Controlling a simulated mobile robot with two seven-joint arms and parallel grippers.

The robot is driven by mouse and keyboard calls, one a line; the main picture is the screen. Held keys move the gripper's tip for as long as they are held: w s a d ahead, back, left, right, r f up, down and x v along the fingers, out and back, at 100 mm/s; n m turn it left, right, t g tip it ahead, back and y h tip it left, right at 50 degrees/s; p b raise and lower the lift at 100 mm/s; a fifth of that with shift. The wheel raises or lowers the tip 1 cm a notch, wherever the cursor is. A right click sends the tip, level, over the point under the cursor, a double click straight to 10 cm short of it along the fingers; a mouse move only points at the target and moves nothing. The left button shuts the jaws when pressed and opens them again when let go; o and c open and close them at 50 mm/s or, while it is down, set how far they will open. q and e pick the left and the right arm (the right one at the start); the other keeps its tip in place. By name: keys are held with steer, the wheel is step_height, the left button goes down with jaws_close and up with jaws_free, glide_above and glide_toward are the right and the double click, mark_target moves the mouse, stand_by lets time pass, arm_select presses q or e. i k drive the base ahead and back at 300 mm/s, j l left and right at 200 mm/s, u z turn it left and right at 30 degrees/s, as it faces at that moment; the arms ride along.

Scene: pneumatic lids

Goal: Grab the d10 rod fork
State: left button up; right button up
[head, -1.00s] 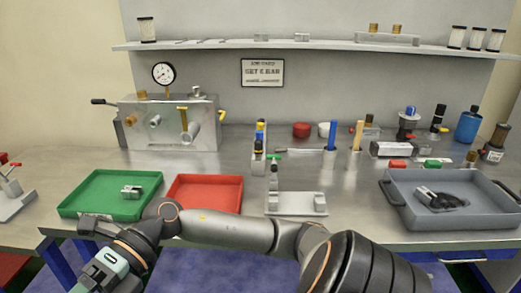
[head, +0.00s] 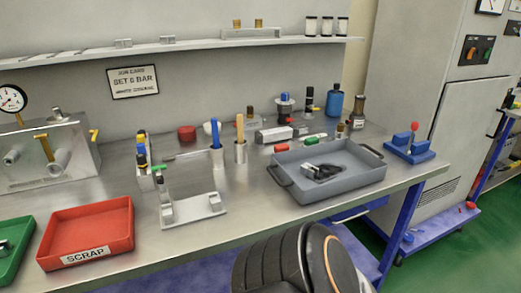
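I cannot tell for sure which part is the d10 rod fork. A small light-metal fork-like piece (head: 312,168) lies in the grey tray (head: 350,184), against a black item (head: 327,173). Another small metal piece (head: 4,247) lies in the green tray (head: 18,268), cut by the left edge of the head view. Small grey blocks also sit on the wall shelf, one at the left (head: 123,43) and one to its right (head: 167,40). Neither of my grippers shows; only a dark link of my arm is at the bottom.
A red tray marked SCRAP (head: 85,237) stands beside the green one. A grey metal fixture (head: 193,209) sits at the bench front. Cups with blue and orange handles, a blue bottle (head: 334,100) and a blue stand (head: 409,150) are farther back or right. A grey cabinet (head: 440,80) stands right.

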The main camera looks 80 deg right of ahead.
mark_target(308, 170)
steer(key=z, duration=3.1)
steer(key=j+z, duration=0.3)
steer(key=i+j+z, duration=0.1)
steer(key=j+z, duration=0.15)
steer(key=j, duration=0.15)
